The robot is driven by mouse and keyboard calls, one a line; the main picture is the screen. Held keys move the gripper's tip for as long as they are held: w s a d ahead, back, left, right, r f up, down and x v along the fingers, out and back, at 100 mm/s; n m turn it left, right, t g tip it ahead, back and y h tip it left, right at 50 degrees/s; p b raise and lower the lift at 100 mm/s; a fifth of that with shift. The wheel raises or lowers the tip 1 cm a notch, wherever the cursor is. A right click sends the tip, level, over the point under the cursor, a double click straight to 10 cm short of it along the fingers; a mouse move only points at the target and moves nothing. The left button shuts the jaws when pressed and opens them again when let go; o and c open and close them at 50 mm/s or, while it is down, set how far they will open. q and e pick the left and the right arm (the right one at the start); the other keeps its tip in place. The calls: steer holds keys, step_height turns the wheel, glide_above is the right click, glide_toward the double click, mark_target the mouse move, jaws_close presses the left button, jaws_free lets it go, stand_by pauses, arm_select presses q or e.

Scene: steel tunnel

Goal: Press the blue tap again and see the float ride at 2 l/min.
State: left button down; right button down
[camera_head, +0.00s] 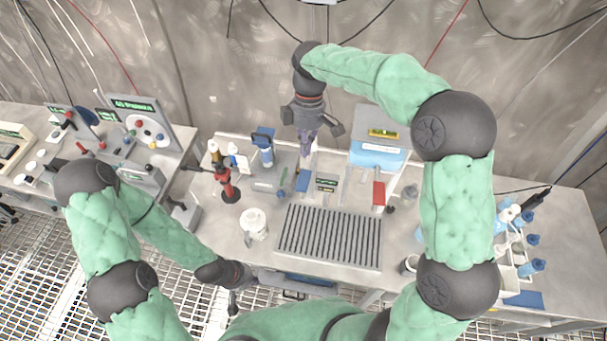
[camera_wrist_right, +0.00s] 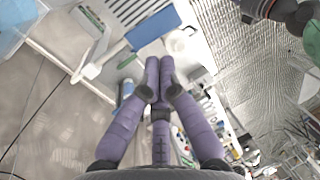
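My right gripper (camera_head: 307,150) points down over the back of the bench, its purple fingers together with nothing visible between them. In the right wrist view the fingertips (camera_wrist_right: 160,65) lie close side by side, near a flat blue piece (camera_wrist_right: 153,28) with a white stem. A small blue piece (camera_head: 303,181) also shows below the gripper in the head view. I cannot tell whether either is the blue tap. No float or flow scale can be made out. My left gripper (camera_head: 245,280) is low at the bench's front edge, its fingers unclear.
A grey slotted grate (camera_head: 330,237) fills the bench's front middle. A white jar (camera_head: 254,223) and a red stand (camera_head: 229,187) are left of it. A blue-white box (camera_head: 378,153) stands at the back right, and a bottle rack (camera_head: 513,255) further right. A panel with coloured knobs (camera_head: 146,122) is far left.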

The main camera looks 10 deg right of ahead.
mark_target(303, 183)
steer(key=x, duration=1)
steer(key=shift+f+p, duration=0.1)
steer(key=shift+p, duration=0.3)
